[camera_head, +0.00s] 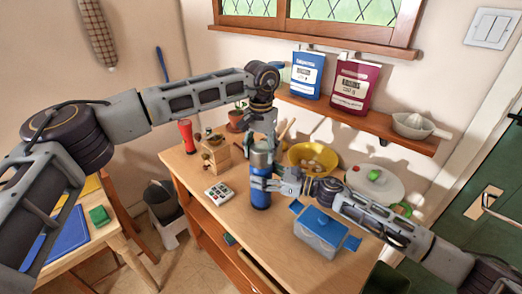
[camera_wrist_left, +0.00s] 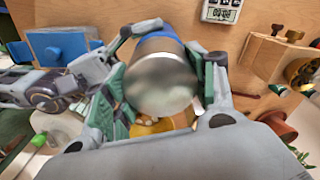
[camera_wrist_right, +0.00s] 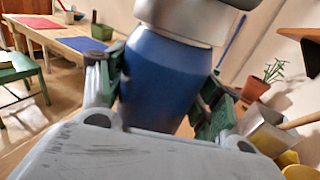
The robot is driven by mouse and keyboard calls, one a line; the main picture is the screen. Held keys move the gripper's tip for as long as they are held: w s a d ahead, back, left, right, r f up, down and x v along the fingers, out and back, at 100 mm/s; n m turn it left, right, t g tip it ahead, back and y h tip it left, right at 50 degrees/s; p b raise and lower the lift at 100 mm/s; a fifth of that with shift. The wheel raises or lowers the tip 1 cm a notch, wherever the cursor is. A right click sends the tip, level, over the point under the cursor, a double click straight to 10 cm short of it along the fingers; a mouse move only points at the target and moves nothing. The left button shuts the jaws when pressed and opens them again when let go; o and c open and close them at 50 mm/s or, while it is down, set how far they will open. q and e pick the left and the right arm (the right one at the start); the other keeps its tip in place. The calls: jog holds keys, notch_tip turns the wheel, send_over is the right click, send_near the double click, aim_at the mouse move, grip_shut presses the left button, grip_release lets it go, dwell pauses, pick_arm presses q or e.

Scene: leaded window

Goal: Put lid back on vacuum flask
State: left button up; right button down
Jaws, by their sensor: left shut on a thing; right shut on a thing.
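The vacuum flask (camera_head: 261,193) stands upright on the wooden cabinet top, with a blue body and a silvery upper end. My right gripper (camera_head: 268,184) is shut around the blue body, which fills the right wrist view (camera_wrist_right: 160,80) between the green pads. The silver lid (camera_head: 261,159) is at the flask's top, in line with it. My left gripper (camera_head: 262,146) comes from above and is shut on the lid. In the left wrist view the lid's round top (camera_wrist_left: 162,85) faces the camera, with blue flask behind. I cannot tell whether the lid is fully seated.
A yellow bowl (camera_head: 313,158), a white lidded pot (camera_head: 375,183) and a blue-lidded box (camera_head: 320,232) are to the right. A shelf (camera_head: 365,121) hangs behind. The cabinet's front is fairly clear.

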pick_arm(q)
jog(key=shift+m, duration=1.1)
jog(key=o, duration=1)
jog(key=shift+r, duration=0.1)
jog(key=shift+r, duration=2.2)
jog(key=shift+o, duration=0.4)
jog(key=shift+n, duration=0.4)
